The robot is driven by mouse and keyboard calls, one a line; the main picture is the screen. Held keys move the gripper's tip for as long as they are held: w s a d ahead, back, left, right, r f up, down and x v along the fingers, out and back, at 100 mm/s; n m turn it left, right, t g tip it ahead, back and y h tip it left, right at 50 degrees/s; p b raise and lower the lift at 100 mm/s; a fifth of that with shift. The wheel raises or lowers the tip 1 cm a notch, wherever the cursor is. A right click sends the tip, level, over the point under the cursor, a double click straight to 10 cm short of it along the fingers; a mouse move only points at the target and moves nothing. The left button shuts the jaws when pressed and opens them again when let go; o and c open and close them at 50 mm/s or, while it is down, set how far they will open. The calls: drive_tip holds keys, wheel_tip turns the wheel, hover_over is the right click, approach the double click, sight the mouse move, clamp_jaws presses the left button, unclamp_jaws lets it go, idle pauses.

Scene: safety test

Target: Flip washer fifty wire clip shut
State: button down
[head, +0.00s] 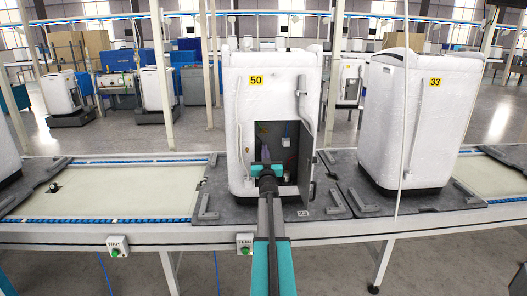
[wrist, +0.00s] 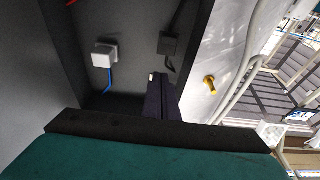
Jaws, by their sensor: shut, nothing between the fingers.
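Washer fifty (head: 273,85) stands upright on the conveyor, a yellow "50" label on its white wrapped back. A dark opening low in this side shows its inside. My gripper (head: 265,150) is at the opening, fingers pointing in. In the wrist view its narrow dark fingers (wrist: 163,95) are together, with nothing between them. A white block with a blue wire (wrist: 105,57) and a black piece with a dark cable (wrist: 170,43) are on the inner wall, both apart from the fingers. I cannot tell which is the wire clip, or whether it is open.
A dark panel (head: 307,181) hangs at the opening's right edge. A grey hose (head: 303,105) runs down the washer's right side. A yellow peg (wrist: 210,84) sticks out near the opening. Washer 33 (head: 415,125) stands to the right.

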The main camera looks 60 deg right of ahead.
drive_tip(key=b+v, duration=0.1)
drive_tip(key=v, duration=0.6)
drive_tip(key=shift+f, duration=0.35)
drive_tip(key=shift+a, duration=0.15)
idle(0.3)
